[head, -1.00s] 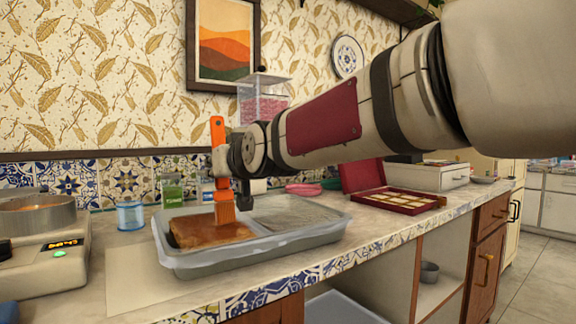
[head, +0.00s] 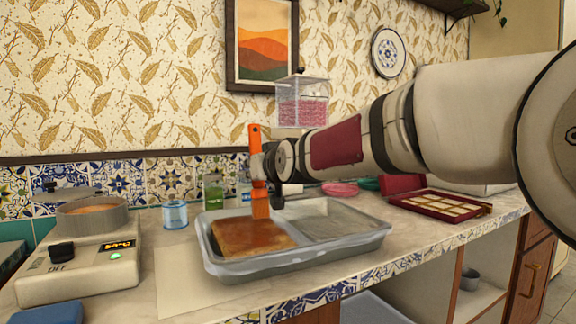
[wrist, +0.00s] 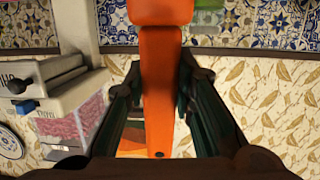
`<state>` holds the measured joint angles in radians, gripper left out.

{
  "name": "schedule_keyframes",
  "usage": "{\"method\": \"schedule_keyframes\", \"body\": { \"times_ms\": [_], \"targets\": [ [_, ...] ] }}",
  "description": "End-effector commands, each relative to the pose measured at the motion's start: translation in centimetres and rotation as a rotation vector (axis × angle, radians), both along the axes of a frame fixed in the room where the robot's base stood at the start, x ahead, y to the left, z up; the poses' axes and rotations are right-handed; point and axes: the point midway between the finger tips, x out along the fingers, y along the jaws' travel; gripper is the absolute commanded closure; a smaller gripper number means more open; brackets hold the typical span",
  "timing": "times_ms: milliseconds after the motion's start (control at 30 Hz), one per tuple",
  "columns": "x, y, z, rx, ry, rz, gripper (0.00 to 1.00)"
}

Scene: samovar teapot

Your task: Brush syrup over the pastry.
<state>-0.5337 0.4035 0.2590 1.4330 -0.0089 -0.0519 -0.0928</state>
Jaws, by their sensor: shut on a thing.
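An orange brush (head: 260,205) is upright in my gripper (head: 272,178), handle up and bristles down. Its bristle end is at the far edge of the pastry, right of its middle; I cannot tell whether it touches. The pastry (head: 250,238) is a flat, golden-brown, glossy slab in the left compartment of a grey two-part tray (head: 300,266). The right compartment (head: 342,222) shows a pale, shiny bottom; I cannot tell if it holds syrup. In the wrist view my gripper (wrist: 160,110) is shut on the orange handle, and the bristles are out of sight.
A blue glass (head: 175,215) and a green-labelled jar (head: 214,192) stand behind the tray. A red box of pale squares (head: 440,206) is at right. A pale sheet (head: 185,280) lies left of the tray.

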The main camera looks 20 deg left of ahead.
Motion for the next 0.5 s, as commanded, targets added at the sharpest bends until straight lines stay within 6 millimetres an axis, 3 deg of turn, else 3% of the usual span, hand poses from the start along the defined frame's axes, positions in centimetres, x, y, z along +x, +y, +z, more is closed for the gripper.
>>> {"method": "schedule_keyframes", "body": {
  "times_ms": [500],
  "targets": [
    [2.7, 1.9, 0.1, -0.001, 0.002, 0.001, 1.0]
  ]
}}
